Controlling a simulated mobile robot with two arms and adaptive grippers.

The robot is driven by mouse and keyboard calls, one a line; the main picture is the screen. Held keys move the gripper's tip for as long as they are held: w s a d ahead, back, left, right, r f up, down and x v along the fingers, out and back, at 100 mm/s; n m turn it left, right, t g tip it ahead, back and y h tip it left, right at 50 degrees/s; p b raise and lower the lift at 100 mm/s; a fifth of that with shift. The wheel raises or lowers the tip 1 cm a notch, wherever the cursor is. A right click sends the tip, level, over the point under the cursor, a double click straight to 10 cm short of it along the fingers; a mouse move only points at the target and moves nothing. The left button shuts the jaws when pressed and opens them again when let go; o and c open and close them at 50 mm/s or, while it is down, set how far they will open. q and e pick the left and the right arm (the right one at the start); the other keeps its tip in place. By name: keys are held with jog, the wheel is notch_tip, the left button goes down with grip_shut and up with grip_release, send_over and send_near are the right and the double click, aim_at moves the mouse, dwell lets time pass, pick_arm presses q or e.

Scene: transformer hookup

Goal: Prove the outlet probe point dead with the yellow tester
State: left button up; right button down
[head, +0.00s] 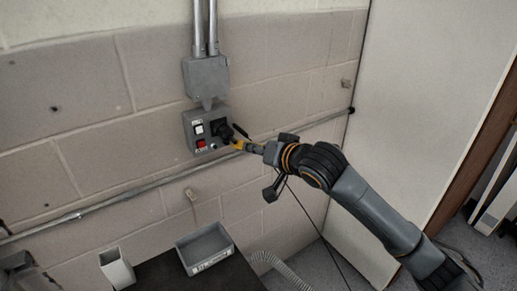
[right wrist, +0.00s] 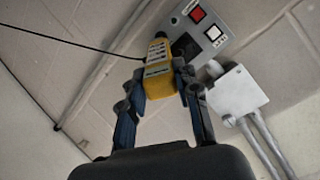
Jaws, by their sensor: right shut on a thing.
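The yellow tester (head: 243,146) is in the jaws of my right gripper (head: 268,153), its front end towards the grey outlet panel (head: 190,133) on the wall. In the right wrist view the tester (right wrist: 157,72) sits between both fingers of the right gripper (right wrist: 160,88), with its dark tip close to the panel (right wrist: 222,50). I cannot tell whether the tip touches. The panel has a white switch (head: 198,129), a red switch (head: 201,143) and a black outlet (head: 220,128). The exact probe point is too small to make out. My left gripper is not seen.
A grey junction box (head: 206,77) with conduits is above the panel. A horizontal pipe (head: 130,190) runs along the wall. Below are a grey bin (head: 205,239), a light open-topped box (head: 117,266) and a dark worktop (head: 160,273). A thin black cable (right wrist: 70,40) trails from the tester.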

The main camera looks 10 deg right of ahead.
jog(key=shift+r+p, duration=0.15)
jog(key=shift+p, duration=1.05)
dwell(3.6)
jog(key=s+d+p, duration=0.2)
jog(key=s, duration=0.4)
jog(key=shift+s+d, duration=0.15)
jog(key=shift+d, duration=0.1)
dwell(0.4)
